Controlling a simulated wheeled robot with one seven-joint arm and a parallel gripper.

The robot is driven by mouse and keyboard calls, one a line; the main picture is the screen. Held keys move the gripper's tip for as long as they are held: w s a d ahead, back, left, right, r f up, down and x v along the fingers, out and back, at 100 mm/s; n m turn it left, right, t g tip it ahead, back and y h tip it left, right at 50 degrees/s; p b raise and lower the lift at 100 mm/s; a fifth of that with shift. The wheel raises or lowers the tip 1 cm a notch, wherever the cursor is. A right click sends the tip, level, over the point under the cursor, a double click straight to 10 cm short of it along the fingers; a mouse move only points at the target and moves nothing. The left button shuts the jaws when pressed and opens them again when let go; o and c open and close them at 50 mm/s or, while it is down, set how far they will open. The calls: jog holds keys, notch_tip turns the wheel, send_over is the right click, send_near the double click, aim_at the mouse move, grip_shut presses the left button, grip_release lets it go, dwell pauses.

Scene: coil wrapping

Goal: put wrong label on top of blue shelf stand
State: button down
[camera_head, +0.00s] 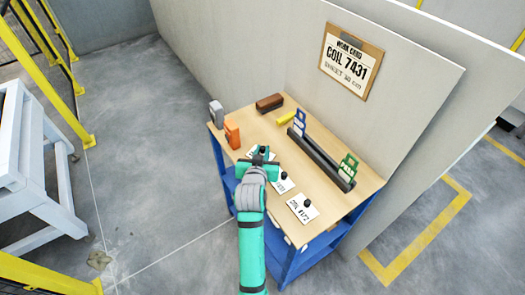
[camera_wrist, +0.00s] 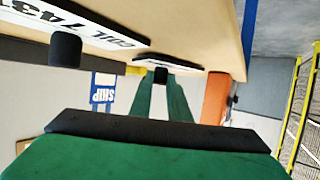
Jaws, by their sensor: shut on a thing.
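My gripper (camera_head: 263,158) is over the bench top, shut on the black knob of a white label (camera_head: 251,153). In the wrist view the green fingers (camera_wrist: 166,88) close around that knob, with the label (camera_wrist: 170,62) beyond it. I cannot tell whether this label touches the bench, and its print is unreadable. A second label (camera_head: 283,183) lies beside my gripper, partly hidden. The wrist view shows a near label reading COIL 743 (camera_wrist: 85,25), cut by the frame edge. A third label (camera_head: 304,208) lies nearer the front right corner. The bench (camera_head: 278,233) has a blue shelf frame.
A black rail (camera_head: 318,157) at the bench's back holds a blue card (camera_head: 300,124) and a green card (camera_head: 348,168). Orange (camera_head: 232,133), grey (camera_head: 216,113), brown (camera_head: 270,102) and yellow (camera_head: 286,118) items stand around. A work card reading COIL 7431 (camera_head: 350,62) hangs behind.

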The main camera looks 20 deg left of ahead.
jog(key=shift+f, duration=0.15)
jog(key=c, duration=1.7)
grip_release()
jog(key=shift+o, duration=0.2)
jog(key=v, duration=1.2)
